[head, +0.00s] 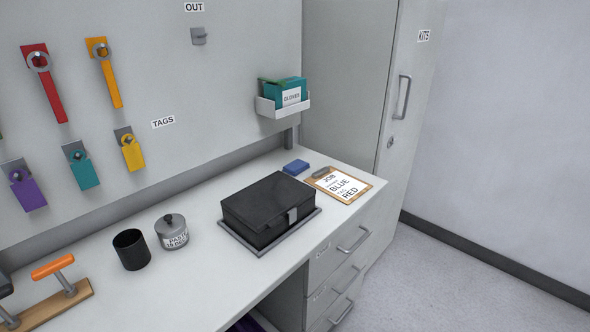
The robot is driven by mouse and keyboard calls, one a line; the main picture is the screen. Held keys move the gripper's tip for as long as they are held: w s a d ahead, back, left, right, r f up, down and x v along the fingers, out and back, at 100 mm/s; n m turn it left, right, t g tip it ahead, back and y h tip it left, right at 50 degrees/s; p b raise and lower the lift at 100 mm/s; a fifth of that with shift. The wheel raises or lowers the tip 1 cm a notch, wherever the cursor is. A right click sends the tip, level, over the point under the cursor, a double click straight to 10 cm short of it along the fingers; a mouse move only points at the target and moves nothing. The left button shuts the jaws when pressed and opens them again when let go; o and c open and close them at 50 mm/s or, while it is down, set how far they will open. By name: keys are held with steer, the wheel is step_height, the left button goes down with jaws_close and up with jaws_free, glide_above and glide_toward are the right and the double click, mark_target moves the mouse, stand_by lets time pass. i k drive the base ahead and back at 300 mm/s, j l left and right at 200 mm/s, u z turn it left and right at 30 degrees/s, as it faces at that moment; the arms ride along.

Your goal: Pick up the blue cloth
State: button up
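A small folded blue cloth (296,167) lies on the light worktop near the back wall panel. It is behind the black case and to the left of the clipboard, apart from the clipboard. My gripper is not in the head view.
A black latched case (262,205) sits on a grey tray (305,226) in front of the cloth. A clipboard (345,188) lies to its right. A glove box (287,90) in a wall holder hangs above. A black cup (131,250) and lidded tin (172,232) stand left.

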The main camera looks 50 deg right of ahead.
mark_target(297, 167)
steer(key=z, duration=0.45)
steer(key=i+l+z, duration=0.2)
steer(key=z, duration=0.25)
steer(key=i+l+z, duration=0.2)
steer(key=z, duration=0.25)
steer(key=i+z, duration=0.2)
steer(key=z, duration=0.25)
steer(key=i+l, duration=0.1)
steer(key=i, duration=0.2)
